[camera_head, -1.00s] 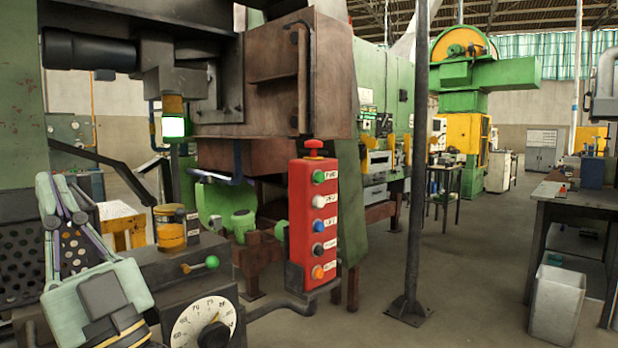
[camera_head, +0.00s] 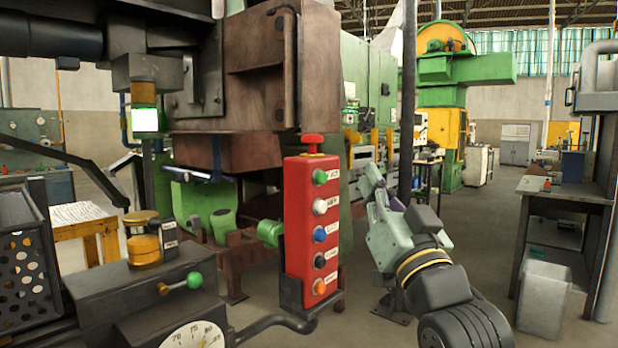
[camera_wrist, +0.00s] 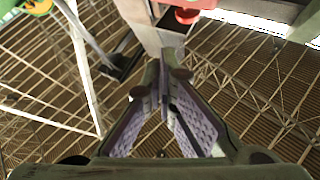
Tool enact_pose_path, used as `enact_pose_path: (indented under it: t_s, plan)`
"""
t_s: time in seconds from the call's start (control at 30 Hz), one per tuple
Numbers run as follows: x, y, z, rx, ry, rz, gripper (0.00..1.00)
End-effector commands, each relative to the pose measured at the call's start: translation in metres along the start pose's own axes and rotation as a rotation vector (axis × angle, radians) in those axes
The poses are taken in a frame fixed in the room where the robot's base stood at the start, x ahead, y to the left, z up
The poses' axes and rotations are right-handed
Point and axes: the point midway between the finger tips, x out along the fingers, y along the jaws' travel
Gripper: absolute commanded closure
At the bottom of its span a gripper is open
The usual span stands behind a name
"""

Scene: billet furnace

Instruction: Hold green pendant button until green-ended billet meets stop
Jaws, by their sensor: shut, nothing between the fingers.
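The red pendant (camera_head: 311,225) hangs upright in the middle of the head view, with a red mushroom knob on top. Its green button (camera_head: 319,177) is the topmost of a column of coloured buttons. My gripper (camera_head: 368,178) is to the right of the pendant in the picture, apart from the buttons, with its fingers pointing up. In the wrist view my gripper (camera_wrist: 160,75) has its fingertips together and empty, with purple inner pads showing. I cannot make out a green-ended billet or its stop for certain.
A control box with a green-knobbed lever (camera_head: 194,280) and a dial (camera_head: 195,337) stands at the front left. A dark post (camera_head: 408,110) rises behind my gripper. A workbench (camera_head: 545,187) and a pale bin (camera_head: 543,299) are at right. Open floor lies between.

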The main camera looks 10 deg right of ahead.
Motion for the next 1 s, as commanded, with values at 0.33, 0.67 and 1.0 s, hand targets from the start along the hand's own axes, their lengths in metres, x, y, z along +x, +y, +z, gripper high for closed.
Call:
enact_pose_path:
  t_s: [0.33, 0.67, 1.0]
  plan:
    - [-0.014, 0.028, -0.012, -0.005, -0.019, 0.053, 1.0]
    - [-0.01, 0.025, -0.009, -0.004, -0.02, 0.051, 1.0]
    - [0.022, 0.004, 0.015, -0.003, -0.022, 0.049, 1.0]
